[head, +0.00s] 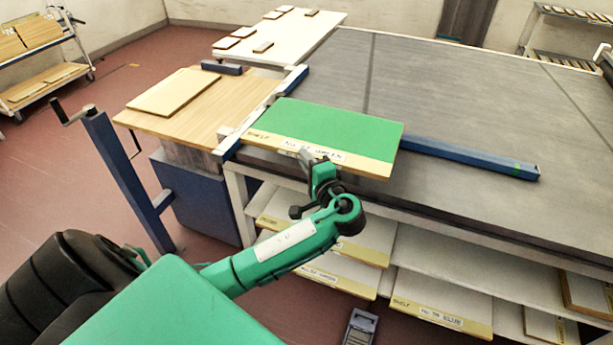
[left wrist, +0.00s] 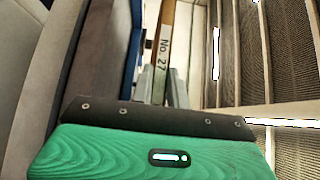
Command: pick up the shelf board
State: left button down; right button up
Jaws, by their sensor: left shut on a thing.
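The shelf board (head: 335,128) has a green upper face and a pale yellow front strip lettered "SHELF", with a white label that seems to read "No. 27 GREEN". It is over the front left edge of the grey table (head: 460,95); I cannot tell if it touches the surface. My left gripper (head: 308,158) is shut on the middle of its front edge. In the left wrist view the board (left wrist: 164,45) shows edge-on with "No. 27", between the fingers of the left gripper (left wrist: 165,90). My right gripper is not in view.
A blue bar (head: 475,158) lies on the table right of the board. A wooden side table (head: 205,100) with a loose panel (head: 172,91) and a crank post (head: 120,170) stand at left. More boards (head: 440,300) lie on shelves under the table. The table's right part is clear.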

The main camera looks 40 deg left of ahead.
pick_arm(q)
notch_tip(320, 180, up, 12)
jog(key=shift+b, duration=0.4)
